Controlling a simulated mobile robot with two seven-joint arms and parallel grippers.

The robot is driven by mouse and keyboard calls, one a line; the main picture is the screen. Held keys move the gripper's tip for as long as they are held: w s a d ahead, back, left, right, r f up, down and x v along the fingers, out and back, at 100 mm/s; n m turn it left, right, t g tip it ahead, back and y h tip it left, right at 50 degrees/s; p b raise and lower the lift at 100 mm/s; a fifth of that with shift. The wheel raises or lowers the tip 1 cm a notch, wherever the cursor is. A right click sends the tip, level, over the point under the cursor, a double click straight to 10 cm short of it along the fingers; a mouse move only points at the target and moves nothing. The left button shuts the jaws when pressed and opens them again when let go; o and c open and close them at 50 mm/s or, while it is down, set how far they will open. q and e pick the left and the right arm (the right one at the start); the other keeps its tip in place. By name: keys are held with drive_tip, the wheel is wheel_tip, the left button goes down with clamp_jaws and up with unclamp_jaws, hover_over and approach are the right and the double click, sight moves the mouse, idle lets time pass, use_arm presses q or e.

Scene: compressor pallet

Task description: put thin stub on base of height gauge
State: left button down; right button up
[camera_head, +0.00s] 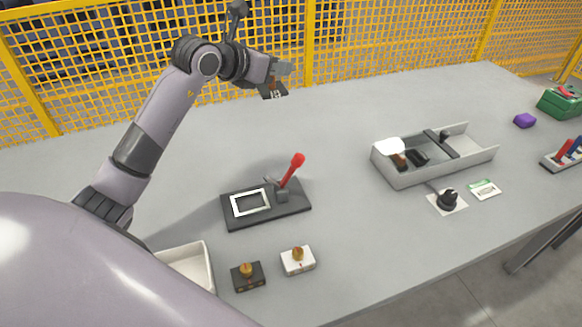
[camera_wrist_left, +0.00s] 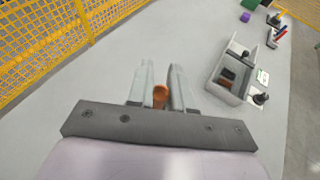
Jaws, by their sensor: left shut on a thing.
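My left gripper (camera_head: 274,92) is raised over the far left part of the table, near the yellow fence. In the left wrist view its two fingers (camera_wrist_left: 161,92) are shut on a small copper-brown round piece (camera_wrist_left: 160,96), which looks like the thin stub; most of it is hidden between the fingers. A black plate (camera_head: 291,209) with a white square outline and a red-handled lever (camera_head: 292,170) lies on the table, below and apart from the gripper. I cannot tell for sure which thing is the height gauge. My right gripper is not in view.
A grey divided tray (camera_head: 425,177) holds several parts. A black knob-like piece (camera_head: 447,200) stands on a white square beside it. A black block (camera_head: 248,283) and a white block (camera_head: 297,266) with brass tops stand near a white bin (camera_head: 206,267). The table's middle back is clear.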

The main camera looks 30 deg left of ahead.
use_arm(q)
drive_tip(key=shift+w+d+f, duration=0.15)
drive_tip(key=shift+w+f, duration=0.05)
drive_tip(key=shift+f, duration=0.2)
wheel_tip(320, 180, down, 19)
drive_tip(key=shift+f+b, duration=0.15)
drive_tip(key=shift+b, duration=0.2)
drive_tip(key=c, duration=1)
unclamp_jaws()
